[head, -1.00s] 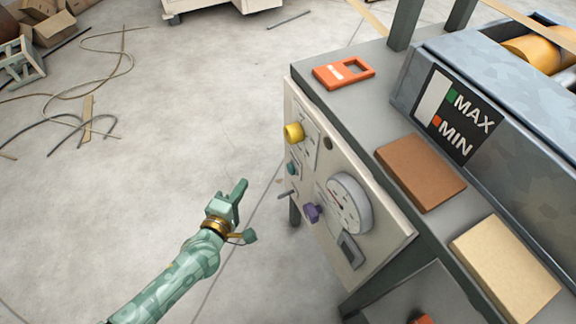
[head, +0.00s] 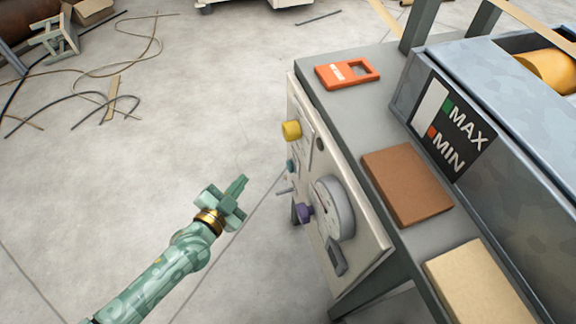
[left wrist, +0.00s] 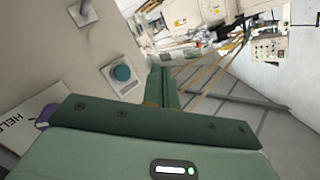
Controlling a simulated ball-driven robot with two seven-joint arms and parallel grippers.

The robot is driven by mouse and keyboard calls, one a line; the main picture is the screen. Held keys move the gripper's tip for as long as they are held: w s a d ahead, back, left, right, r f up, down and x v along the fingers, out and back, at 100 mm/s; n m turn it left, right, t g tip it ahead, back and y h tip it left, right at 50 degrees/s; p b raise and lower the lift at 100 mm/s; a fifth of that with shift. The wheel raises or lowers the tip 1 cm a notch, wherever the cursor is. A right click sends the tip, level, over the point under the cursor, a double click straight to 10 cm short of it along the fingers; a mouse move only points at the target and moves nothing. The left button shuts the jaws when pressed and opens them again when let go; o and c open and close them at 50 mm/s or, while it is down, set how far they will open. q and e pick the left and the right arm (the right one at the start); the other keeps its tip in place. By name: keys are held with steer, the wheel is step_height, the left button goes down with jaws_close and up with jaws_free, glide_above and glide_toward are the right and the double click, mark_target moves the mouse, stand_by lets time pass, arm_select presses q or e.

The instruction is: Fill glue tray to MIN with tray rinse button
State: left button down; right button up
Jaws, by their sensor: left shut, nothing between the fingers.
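The glue tray (head: 500,112) is a grey metal trough at the right of the head view. Its black gauge plate has a white strip, a green MAX mark (head: 448,106) and a red MIN mark (head: 432,132); no fill shows in the strip. A small teal button (head: 290,166) sits on the cream control panel (head: 372,240); it also shows in the left wrist view (left wrist: 121,73). No rinse label is legible. My left gripper (head: 241,182) is shut and empty, left of the panel and apart from it. My right gripper is out of view.
The panel also carries a yellow knob (head: 291,130), a purple knob (head: 304,212), a small lever (head: 284,191) and a round dial (head: 335,208). A brown block (head: 407,184) lies on the bench. Cables (head: 70,110) lie on the open floor at left.

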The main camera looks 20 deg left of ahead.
mark_target(290, 167)
arm_select(q)
steer(key=w+d, duration=0.5)
steer(key=d, duration=0.2)
steer(key=shift+d, duration=0.15)
stand_by(0.4)
stand_by(1.9)
steer(key=shift+w+d, duration=0.15)
steer(key=shift+d, duration=0.2)
steer(key=shift+w+d, duration=0.25)
steer(key=shift+d, duration=0.1)
stand_by(4.2)
